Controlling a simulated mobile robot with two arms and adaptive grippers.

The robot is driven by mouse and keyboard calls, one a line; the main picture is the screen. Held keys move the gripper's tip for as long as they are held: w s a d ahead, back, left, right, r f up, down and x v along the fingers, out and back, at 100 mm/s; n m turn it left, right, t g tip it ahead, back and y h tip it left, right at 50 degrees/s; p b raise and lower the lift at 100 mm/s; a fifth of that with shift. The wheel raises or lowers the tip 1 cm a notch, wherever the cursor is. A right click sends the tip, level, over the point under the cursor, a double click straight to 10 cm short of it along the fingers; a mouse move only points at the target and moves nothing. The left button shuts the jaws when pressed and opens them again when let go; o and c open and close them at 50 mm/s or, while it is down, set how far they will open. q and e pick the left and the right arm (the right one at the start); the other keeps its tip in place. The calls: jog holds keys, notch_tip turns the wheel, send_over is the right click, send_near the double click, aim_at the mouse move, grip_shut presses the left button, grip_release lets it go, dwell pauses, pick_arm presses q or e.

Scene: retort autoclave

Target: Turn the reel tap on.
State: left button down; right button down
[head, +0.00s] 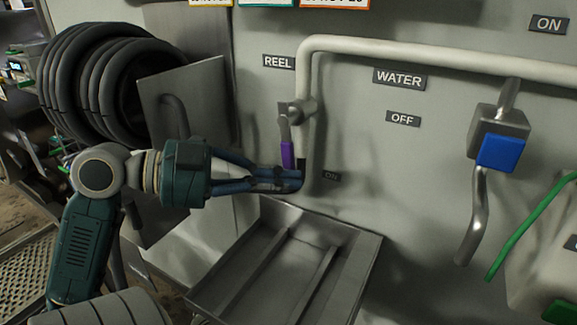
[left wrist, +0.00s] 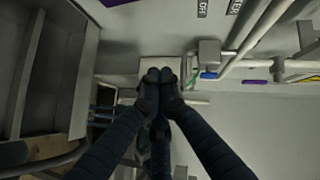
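The reel tap (head: 299,112) sits on the pale vertical pipe below the REEL label (head: 278,62) in the head view. Its lever with a purple grip (head: 287,154) hangs down, close to upright. My left gripper (head: 301,180) reaches in from the left, with its fingers just below the purple grip and at the pipe's lower end. In the left wrist view the fingertips (left wrist: 159,76) come together, with no lever visible between them. Whether they touch the lever or pipe, I cannot tell. My right gripper is in neither view.
A steel tray (head: 232,262) lies below the gripper. A blue-handled tap (head: 500,153) with a spout is at right, near the WATER (head: 399,79) and OFF (head: 402,119) labels. An ON label (head: 331,176) is right of my fingertips. Black coiled hose (head: 75,85) hangs at left.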

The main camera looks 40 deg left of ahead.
aim_at(287, 142)
pick_arm(q)
jog(key=s+a+f+m+t, duration=0.2)
jog(key=s+a+t, duration=0.1)
jog(key=a+t, duration=0.1)
jog(key=a+f+x, duration=0.1)
jog(key=x, duration=0.9)
jog(key=a, duration=0.1)
jog(key=a+y, duration=0.1)
jog(key=a, duration=0.1)
jog(key=shift+s+a+r, duration=0.1)
jog(key=shift+s+a, duration=0.15)
jog(key=shift+a, duration=0.1)
jog(key=shift+s+a+m+g+y, duration=0.3)
jog(key=shift+a+m, duration=0.4)
